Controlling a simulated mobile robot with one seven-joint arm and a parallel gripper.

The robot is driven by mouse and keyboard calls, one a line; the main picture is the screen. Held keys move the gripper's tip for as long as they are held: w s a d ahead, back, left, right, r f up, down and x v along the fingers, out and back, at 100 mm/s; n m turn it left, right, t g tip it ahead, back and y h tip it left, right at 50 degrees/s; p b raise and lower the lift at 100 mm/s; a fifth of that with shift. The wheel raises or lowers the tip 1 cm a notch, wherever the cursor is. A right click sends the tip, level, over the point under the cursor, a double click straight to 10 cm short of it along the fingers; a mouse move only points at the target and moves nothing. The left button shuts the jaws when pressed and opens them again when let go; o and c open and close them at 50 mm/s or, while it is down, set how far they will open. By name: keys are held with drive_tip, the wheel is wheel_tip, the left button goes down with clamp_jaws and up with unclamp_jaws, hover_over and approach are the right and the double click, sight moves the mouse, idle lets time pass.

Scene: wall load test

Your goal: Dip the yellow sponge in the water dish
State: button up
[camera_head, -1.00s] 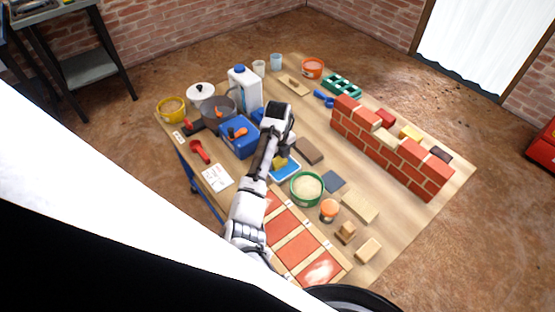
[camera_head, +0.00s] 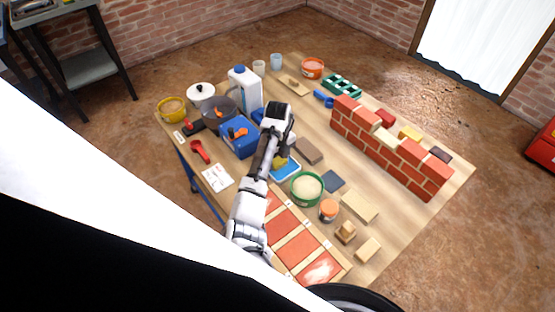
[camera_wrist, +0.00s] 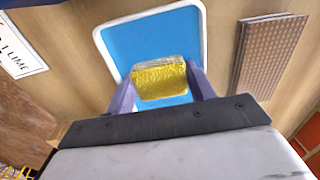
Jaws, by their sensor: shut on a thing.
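The yellow sponge (camera_wrist: 162,82) is between the two fingertips of my gripper (camera_wrist: 160,88) in the wrist view, and the jaws are shut on it. The water dish (camera_wrist: 158,38), a shallow tray with a white rim and blue inside, lies right under the sponge. In the head view the dish (camera_head: 290,172) shows beside my gripper (camera_head: 277,160), partly hidden by my arm, with a bit of the yellow sponge (camera_head: 281,163) over it. I cannot tell whether the sponge touches the water.
A brown block (camera_head: 308,151) lies right of the dish, and a green round tub (camera_head: 307,188) stands in front of it. A blue box (camera_head: 239,138) and a white jug (camera_head: 245,90) stand behind to the left. A brick wall (camera_head: 390,147) stands on the right.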

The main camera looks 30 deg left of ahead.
drive_tip(key=shift+r+p, duration=3.05)
drive_tip(key=shift+r, duration=0.45)
